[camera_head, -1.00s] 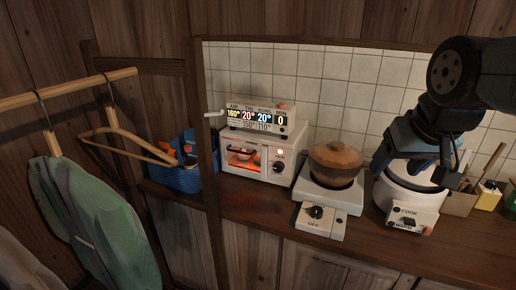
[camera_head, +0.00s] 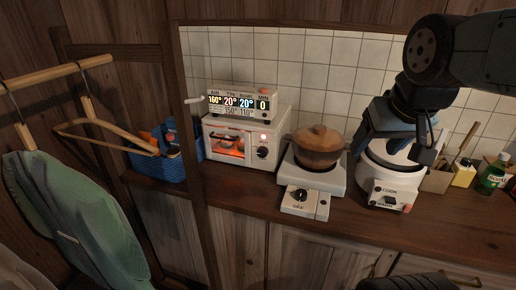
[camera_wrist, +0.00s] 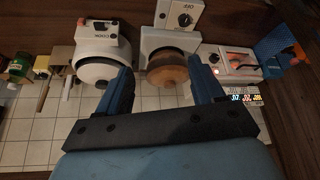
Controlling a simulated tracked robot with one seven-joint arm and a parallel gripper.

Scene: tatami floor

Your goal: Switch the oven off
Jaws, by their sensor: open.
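The white toaster oven (camera_head: 213,151) stands on the wooden counter left of the hotplate, glowing orange behind its door. Its front panel has a lit red light and a dark knob (camera_head: 263,152). A display box with lit numbers (camera_head: 240,101) sits on top of it. The oven also shows upside down at right in the wrist view (camera_wrist: 228,51). My gripper (camera_head: 425,152) is open and empty, above the rice cooker and well right of the oven. In the wrist view its two blue-black fingers (camera_wrist: 161,92) are spread apart.
A brown lidded pot (camera_head: 318,150) sits on the white hotplate (camera_head: 318,176), between the oven and the white rice cooker (camera_head: 385,188). A blue basket (camera_head: 181,160), a wooden post and a clothes rail with hangers (camera_head: 95,135) are at left. Counter front is clear.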

